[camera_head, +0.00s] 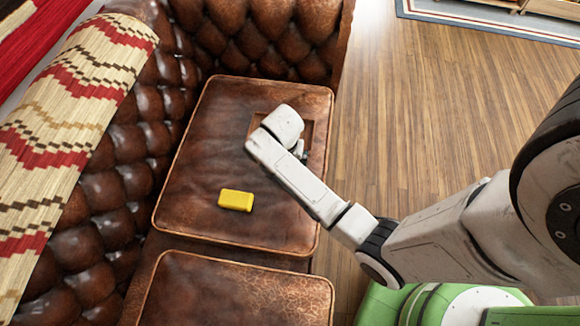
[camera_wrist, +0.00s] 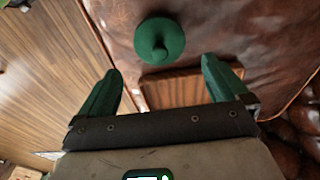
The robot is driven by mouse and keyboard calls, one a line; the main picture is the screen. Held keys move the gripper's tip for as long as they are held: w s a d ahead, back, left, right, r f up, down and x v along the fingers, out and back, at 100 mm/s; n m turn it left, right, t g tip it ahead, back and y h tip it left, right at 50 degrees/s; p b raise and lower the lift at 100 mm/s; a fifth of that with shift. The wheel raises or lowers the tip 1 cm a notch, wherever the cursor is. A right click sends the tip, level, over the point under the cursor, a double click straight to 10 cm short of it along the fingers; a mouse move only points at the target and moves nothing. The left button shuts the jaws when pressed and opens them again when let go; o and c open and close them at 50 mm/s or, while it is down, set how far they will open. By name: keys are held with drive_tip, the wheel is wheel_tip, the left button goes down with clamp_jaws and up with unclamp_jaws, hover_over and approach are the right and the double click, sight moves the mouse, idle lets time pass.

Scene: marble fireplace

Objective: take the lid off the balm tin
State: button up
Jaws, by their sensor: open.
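A round dark green lid (camera_wrist: 160,32) with a knob in its middle shows in the wrist view, beyond the fingertips. The balm tin's body cannot be made out beneath it. My gripper (camera_wrist: 160,66) is open, with its two green fingers spread apart and nothing between them touching either finger. The lid lies ahead of the gap between the fingers, apart from both. In the head view my own arm hides the lid and most of the gripper, over the far cushion.
A wooden tray or board (camera_wrist: 187,90) lies on the brown leather cushion (camera_head: 200,150), partly under my arm. A yellow block (camera_head: 235,200) lies nearer on the same cushion. The tufted sofa back (camera_head: 110,185) rises at left. Wooden floor (camera_head: 440,120) is open at right.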

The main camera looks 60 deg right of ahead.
drive_tip(key=f, duration=0.2)
drive_tip(key=d+f+b, duration=0.1)
drive_tip(key=f, duration=0.5)
drive_tip(key=shift+w+d+b, duration=0.15)
drive_tip(key=shift+b, duration=0.25)
drive_tip(key=shift+c, duration=0.3)
drive_tip(key=c, duration=0.6)
drive_tip(key=shift+c, duration=0.2)
drive_tip(key=shift+r, duration=0.1)
